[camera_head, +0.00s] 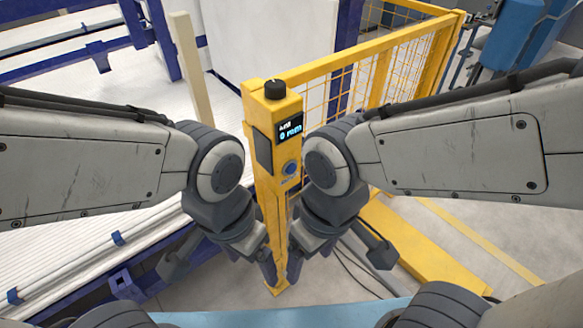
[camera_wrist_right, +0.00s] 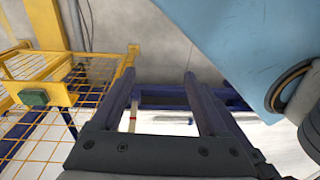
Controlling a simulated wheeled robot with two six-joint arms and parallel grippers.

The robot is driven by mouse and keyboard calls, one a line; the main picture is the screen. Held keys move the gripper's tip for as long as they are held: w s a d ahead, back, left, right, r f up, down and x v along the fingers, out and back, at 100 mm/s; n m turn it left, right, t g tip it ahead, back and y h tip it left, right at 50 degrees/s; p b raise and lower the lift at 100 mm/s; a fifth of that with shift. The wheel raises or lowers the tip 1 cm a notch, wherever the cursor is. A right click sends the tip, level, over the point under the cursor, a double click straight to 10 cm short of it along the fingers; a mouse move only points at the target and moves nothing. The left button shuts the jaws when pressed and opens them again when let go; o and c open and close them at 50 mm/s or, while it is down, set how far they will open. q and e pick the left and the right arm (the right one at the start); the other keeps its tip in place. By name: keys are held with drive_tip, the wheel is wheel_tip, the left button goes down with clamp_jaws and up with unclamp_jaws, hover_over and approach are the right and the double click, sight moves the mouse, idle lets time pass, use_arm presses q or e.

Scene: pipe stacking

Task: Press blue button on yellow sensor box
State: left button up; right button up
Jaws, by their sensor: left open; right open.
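The yellow sensor box (camera_head: 274,112) tops an upright yellow post in the middle of the head view. It has a black knob on top and a small lit screen (camera_head: 289,128) reading about 0 mm. The round blue button (camera_head: 290,168) sits below the screen, uncovered. My left gripper (camera_head: 268,270) hangs low at the left of the post, and my right gripper (camera_head: 308,252) hangs low at its right, both below the button. In the right wrist view my right gripper (camera_wrist_right: 161,78) has its fingers apart with nothing held between them. The button is not seen there.
A yellow mesh fence (camera_head: 385,70) runs back right from the post; yellow mesh (camera_wrist_right: 60,100) also shows in the right wrist view. A white slatted conveyor bed (camera_head: 80,250) with blue framing lies to the left. Cables lie on the floor right of the post.

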clamp_jaws()
idle(1.4)
